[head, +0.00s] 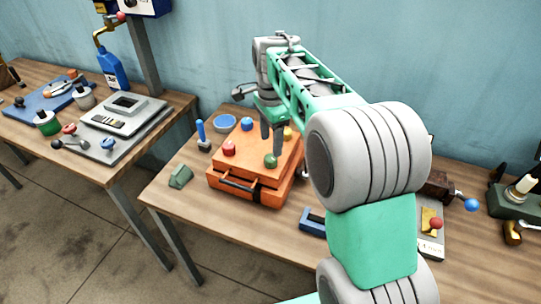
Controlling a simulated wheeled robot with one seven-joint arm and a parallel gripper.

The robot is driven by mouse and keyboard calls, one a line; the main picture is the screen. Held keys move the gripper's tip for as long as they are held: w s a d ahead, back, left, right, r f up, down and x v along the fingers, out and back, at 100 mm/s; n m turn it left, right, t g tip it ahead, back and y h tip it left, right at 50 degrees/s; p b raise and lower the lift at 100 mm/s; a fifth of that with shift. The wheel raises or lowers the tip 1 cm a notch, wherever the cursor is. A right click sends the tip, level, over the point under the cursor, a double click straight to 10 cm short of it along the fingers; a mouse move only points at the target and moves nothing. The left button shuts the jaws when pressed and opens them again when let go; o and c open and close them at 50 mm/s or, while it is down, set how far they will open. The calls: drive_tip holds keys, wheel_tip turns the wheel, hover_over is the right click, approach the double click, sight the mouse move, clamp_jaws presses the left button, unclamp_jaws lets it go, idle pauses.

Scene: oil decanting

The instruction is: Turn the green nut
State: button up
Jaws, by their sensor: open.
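The green nut (271,161) sits on top of the orange case (251,190), near its front right part.
My arm hides part of the right table. Another table (150,134) stands left, across a gap.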

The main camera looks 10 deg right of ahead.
sight(271, 157)
wheel_tip(271, 157, down, 6)
drive_tip(key=shift+a+f+p, duration=0.1)
drive_tip(key=shift+f+p, duration=0.05)
drive_tip(key=shift+p, duration=0.25)
drive_tip(key=shift+c, duration=0.3)
clamp_jaws()
